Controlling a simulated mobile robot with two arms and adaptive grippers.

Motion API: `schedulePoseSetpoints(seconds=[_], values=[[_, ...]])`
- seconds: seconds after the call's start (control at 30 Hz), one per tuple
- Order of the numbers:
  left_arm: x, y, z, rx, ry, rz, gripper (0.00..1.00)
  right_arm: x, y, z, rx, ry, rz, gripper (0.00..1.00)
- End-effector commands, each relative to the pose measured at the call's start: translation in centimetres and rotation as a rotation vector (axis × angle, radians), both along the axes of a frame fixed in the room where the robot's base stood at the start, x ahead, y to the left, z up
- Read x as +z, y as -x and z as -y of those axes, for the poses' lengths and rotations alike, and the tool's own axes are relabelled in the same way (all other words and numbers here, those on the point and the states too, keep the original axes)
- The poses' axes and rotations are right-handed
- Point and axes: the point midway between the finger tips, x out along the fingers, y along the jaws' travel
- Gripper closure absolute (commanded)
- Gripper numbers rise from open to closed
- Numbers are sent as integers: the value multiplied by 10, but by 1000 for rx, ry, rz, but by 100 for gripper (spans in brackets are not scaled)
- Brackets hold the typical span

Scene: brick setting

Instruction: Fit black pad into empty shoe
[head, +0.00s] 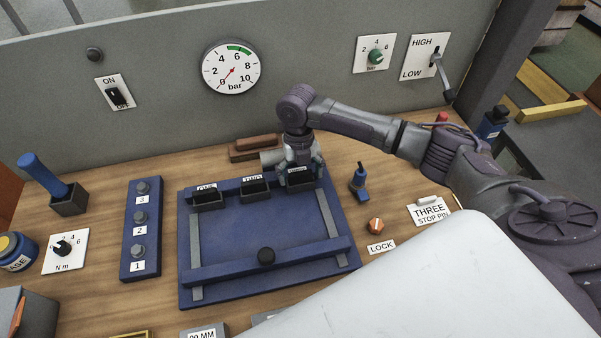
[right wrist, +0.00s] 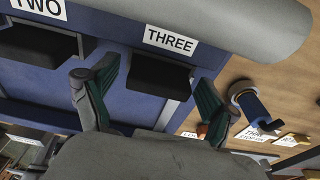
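A blue fixture (head: 265,228) on the bench has three black shoes along its back edge, labelled ONE (head: 208,200), TWO (head: 256,188) and THREE (head: 300,178). I cannot tell which shoes hold a black pad. My right gripper (head: 302,170) points down at shoe THREE. In the right wrist view its green-lined fingers (right wrist: 158,88) stand apart on either side of the black block (right wrist: 158,75) under the THREE label, with small gaps showing. Whether that block is a pad, the shoe or both is unclear. Shoe TWO (right wrist: 40,42) also shows there. My left gripper is not in view.
Dark red bricks (head: 255,146) lie behind the fixture. A small blue tool (head: 359,182) and an orange LOCK knob (head: 375,226) stand to its right. A blue strip (head: 141,230) with numbered knobs stands to its left. A grey panel (head: 160,75) closes the back.

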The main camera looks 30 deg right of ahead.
Motion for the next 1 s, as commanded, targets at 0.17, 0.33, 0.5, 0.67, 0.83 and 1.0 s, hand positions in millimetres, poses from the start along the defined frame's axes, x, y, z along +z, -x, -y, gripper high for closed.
schedulePoseSetpoints(seconds=[0.17,0.33,0.5,0.67,0.83,1.0], values=[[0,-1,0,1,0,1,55,0,0,0,0,0,0,13],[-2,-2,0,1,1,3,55,9,-2,0,0,-1,2,13],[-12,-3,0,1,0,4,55,38,-6,1,1,-2,7,13],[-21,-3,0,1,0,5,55,73,-10,2,1,-2,6,13],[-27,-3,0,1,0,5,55,103,-13,3,0,-1,3,13],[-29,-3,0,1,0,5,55,119,-14,3,0,-1,0,13]])
